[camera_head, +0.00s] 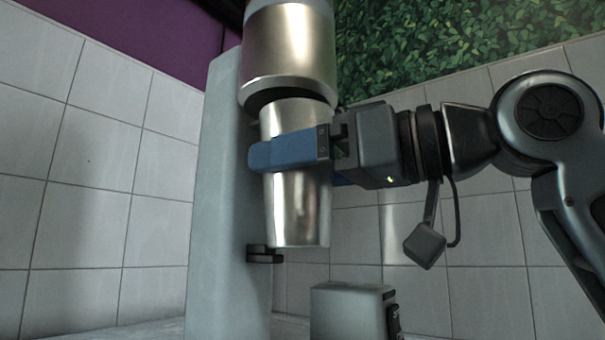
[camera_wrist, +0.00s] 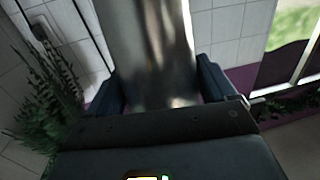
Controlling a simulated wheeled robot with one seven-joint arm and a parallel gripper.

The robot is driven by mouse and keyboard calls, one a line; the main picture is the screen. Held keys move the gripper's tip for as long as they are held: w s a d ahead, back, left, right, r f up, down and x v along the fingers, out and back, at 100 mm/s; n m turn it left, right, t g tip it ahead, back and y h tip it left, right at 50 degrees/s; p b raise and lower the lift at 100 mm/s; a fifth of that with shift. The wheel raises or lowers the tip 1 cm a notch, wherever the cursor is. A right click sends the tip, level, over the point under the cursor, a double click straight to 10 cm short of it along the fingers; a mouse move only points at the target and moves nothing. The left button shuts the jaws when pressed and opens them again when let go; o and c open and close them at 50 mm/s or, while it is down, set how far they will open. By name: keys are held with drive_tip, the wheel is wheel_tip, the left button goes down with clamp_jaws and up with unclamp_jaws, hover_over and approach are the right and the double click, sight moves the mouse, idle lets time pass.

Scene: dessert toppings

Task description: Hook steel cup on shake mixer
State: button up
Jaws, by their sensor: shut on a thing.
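The steel cup (camera_head: 297,212) is a shiny tapered cup, nearly upright, in the head view. My gripper (camera_head: 292,150) is shut around its upper half with blue fingers. The cup also fills the upper middle of the wrist view (camera_wrist: 150,45) between the two fingers (camera_wrist: 160,88). The shake mixer (camera_head: 222,200) is a pale grey column with a steel motor head (camera_head: 290,55) above. The cup's top edge is right under the motor head; whether it is inside the head's collar cannot be told. A small dark bracket (camera_head: 264,254) sticks out from the column near the cup's bottom.
The mixer's grey base block (camera_head: 350,312) with a dark switch (camera_head: 394,318) sits below the cup. White tiled walls (camera_head: 80,150) stand behind, with a green leafy panel (camera_head: 450,45) above. A plant (camera_wrist: 45,105) shows at the left of the wrist view.

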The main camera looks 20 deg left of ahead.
drive_tip(key=shift+a, duration=0.1)
idle(0.4)
drive_tip(key=shift+f, duration=0.25)
drive_tip(key=o, duration=1.2)
drive_tip(key=shift+o, duration=0.2)
drive_tip(key=shift+a, duration=0.1)
